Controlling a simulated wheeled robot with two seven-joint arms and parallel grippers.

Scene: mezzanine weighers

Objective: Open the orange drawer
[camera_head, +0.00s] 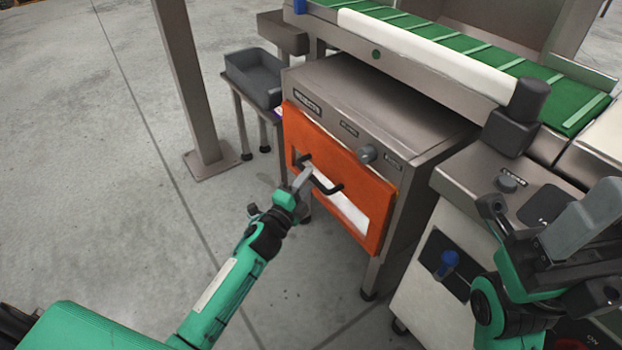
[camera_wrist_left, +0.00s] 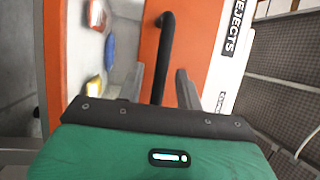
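The orange drawer (camera_head: 375,190) is in the front of a steel cabinet in the head view, and I see no clear gap behind its front. Its black bar handle (camera_head: 326,187) stands out from the front; the handle also shows in the left wrist view (camera_wrist_left: 164,50). My left gripper (camera_head: 302,180) is at the handle. In the left wrist view its two fingers (camera_wrist_left: 158,90) are apart, with the handle between them and room beside it. My right gripper (camera_head: 550,235) is at the far right, over the neighbouring steel unit; its finger gap is unclear.
The steel cabinet (camera_head: 330,85) has a knob (camera_head: 367,154) above the drawer. A green conveyor (camera_head: 480,45) runs over it. A grey tray (camera_head: 255,78) and a steel post (camera_head: 190,90) stand to the left. Coloured items (camera_wrist_left: 95,85) show through the drawer's window. The floor in front is clear.

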